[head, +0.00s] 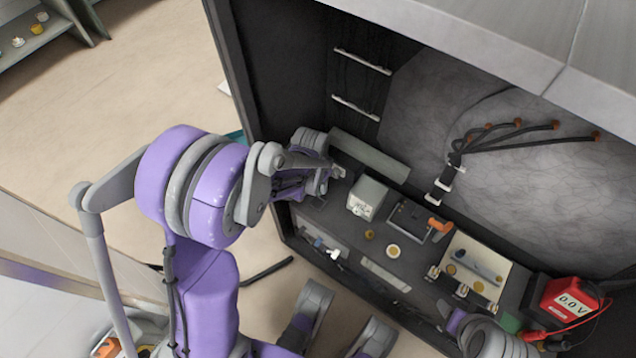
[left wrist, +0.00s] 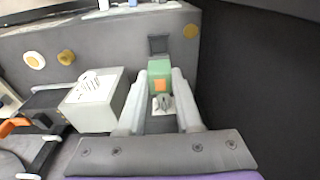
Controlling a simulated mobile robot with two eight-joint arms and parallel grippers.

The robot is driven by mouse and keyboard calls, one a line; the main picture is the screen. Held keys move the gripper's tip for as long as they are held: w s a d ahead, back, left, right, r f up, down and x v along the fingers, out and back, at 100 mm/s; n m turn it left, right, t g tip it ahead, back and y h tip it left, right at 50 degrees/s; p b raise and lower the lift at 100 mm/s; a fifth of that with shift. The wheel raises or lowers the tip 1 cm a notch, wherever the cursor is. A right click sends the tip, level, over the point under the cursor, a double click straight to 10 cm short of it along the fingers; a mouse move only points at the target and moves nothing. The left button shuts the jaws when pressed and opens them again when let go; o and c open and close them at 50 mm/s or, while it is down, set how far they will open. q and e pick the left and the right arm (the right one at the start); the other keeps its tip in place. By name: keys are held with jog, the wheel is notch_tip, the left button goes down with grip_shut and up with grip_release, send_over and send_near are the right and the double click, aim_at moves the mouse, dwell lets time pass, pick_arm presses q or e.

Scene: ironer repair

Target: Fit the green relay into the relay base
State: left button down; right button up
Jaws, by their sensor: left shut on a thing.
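In the left wrist view, the green relay (left wrist: 159,69) with an orange patch sits between the fingers of my left gripper (left wrist: 158,88), which is shut on it. A small dark square (left wrist: 158,45), which looks like the relay base, lies just beyond the relay on the grey panel; the relay appears apart from it, but the height gap cannot be told. In the head view, my left gripper (head: 328,178) is over the left end of the cabinet shelf, and the relay is hidden by the gripper and arm. Fingers of my right gripper do not show.
A pale box (head: 367,198) stands right of my left gripper, and also shows in the left wrist view (left wrist: 97,98). The cabinet's side wall (head: 262,120) rises at left.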

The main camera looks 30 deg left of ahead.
aim_at(316, 188)
pick_arm(q)
jog(key=shift+f, duration=0.1)
jog(key=shift+f+b, duration=2.25)
jog(key=shift+f, duration=0.6)
jog(key=shift+f, duration=0.45)
jog(key=shift+f, duration=0.6)
dwell(0.3)
jog(key=c, duration=0.5)
grip_release()
jog(key=r+p, duration=0.1)
jog(key=r, duration=0.2)
jog(key=s+r+p, duration=0.1)
jog(key=r, duration=0.3)
jog(key=r+p, duration=0.1)
jog(key=r, duration=0.3)
jog(key=shift+s+p, duration=0.2)
jog(key=shift+p, duration=0.2)
